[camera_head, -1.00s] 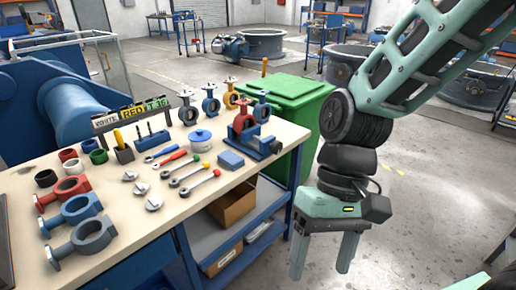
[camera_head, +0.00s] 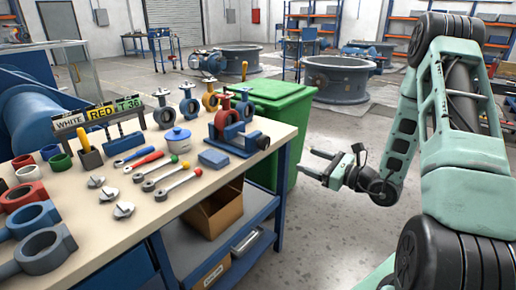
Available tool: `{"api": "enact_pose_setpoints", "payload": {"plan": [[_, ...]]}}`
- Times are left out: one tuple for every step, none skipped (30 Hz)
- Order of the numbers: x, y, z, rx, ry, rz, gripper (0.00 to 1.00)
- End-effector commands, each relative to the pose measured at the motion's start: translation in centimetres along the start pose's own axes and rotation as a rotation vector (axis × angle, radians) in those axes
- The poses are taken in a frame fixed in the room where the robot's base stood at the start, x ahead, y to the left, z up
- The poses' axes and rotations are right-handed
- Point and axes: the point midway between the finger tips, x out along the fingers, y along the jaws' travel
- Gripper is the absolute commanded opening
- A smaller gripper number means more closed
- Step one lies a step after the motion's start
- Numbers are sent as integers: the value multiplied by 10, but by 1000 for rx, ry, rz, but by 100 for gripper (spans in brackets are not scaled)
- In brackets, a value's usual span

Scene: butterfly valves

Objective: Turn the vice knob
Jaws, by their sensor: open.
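The blue vice (camera_head: 240,147) sits at the right end of the workbench. Its dark round knob (camera_head: 263,142) sticks out on the right side, facing my arm. A red part (camera_head: 227,120) stands at the vice's jaws; I cannot tell how firmly it is held. My gripper (camera_head: 308,161) is open and empty, its two fingers pointing left. It is to the right of the knob, off the bench edge and apart from the vice, with the green bin behind it.
The workbench (camera_head: 92,228) also holds several valve bodies, wrenches, a blue lidded pot (camera_head: 178,139) and a flat blue box (camera_head: 213,158). A green bin (camera_head: 272,105) stands behind the bench's right end. Open floor lies around my gripper.

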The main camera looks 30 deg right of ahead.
Motion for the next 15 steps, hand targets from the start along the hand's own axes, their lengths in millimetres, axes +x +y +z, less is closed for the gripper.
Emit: {"api": "enact_pose_setpoints", "payload": {"plan": [[6,1,1,-1,-1,4,68],[10,1,1,-1,-1,6,68],[16,2,1,-1,-1,8,68],[21,2,2,0,-1,7,68],[27,2,2,-1,-3,9,68],[35,2,2,-2,-3,9,68],[41,3,2,-2,-2,10,68],[48,3,2,-2,-2,10,68],[56,3,2,-2,-3,10,68],[63,3,2,-1,-3,10,68],[69,3,2,-2,-3,11,68],[77,3,2,-2,-2,10,68],[84,4,2,-2,-3,11,68],[90,3,2,-2,-3,10,68],[98,4,2,-2,-2,11,68]]}}
